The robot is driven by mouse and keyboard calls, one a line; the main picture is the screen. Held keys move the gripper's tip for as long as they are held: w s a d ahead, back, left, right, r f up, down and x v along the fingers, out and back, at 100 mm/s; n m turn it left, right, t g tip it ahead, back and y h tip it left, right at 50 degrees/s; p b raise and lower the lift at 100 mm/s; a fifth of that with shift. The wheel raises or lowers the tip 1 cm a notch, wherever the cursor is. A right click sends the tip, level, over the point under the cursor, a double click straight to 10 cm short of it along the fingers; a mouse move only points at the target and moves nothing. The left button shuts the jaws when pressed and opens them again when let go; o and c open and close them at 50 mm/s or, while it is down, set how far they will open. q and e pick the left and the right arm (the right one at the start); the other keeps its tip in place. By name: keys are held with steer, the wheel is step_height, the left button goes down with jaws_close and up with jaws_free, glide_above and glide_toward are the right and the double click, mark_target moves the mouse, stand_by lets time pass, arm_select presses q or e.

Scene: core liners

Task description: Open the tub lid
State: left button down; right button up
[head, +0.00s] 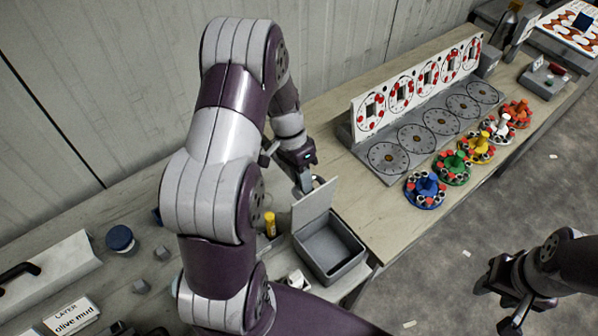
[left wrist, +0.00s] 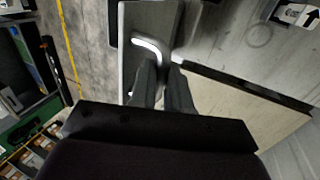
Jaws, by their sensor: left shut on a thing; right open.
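The grey tub (head: 345,268) stands near the front edge of the bench, and its inside looks empty. Its pale grey lid (head: 314,206) is raised, standing roughly upright at the tub's back-left side. My left gripper (head: 304,190) is behind the lid, shut on the lid's handle. In the left wrist view the left fingers (left wrist: 163,70) close at the light curved handle (left wrist: 148,44) on the lid's face (left wrist: 140,18). My right gripper (head: 497,300) is open and empty, over the floor at the lower right, apart from the bench.
A yellow bottle (head: 270,224) stands just left of the tub. A blue-capped jar (head: 120,238) and small grey cubes lie left of my arm.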

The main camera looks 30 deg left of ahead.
arm_select(q)
steer(key=shift+s+d+f, duration=0.15)
steer(key=shift+s+f, duration=0.1)
steer(key=shift+s, duration=0.05)
steer(key=c, duration=1.1)
jaws_free()
steer(key=shift+c, duration=0.2)
steer(key=shift+o, duration=0.2)
steer(key=shift+w+r, duration=0.1)
steer(key=shift+w, duration=0.15)
steer(key=shift+r, duration=0.1)
steer(key=shift+w+a+r, duration=0.1)
steer(key=shift+a+r, duration=0.15)
steer(key=shift+r, duration=0.05)
steer(key=p+v, duration=0.7)
steer(key=v, duration=0.5)
steer(key=shift+f, duration=0.15)
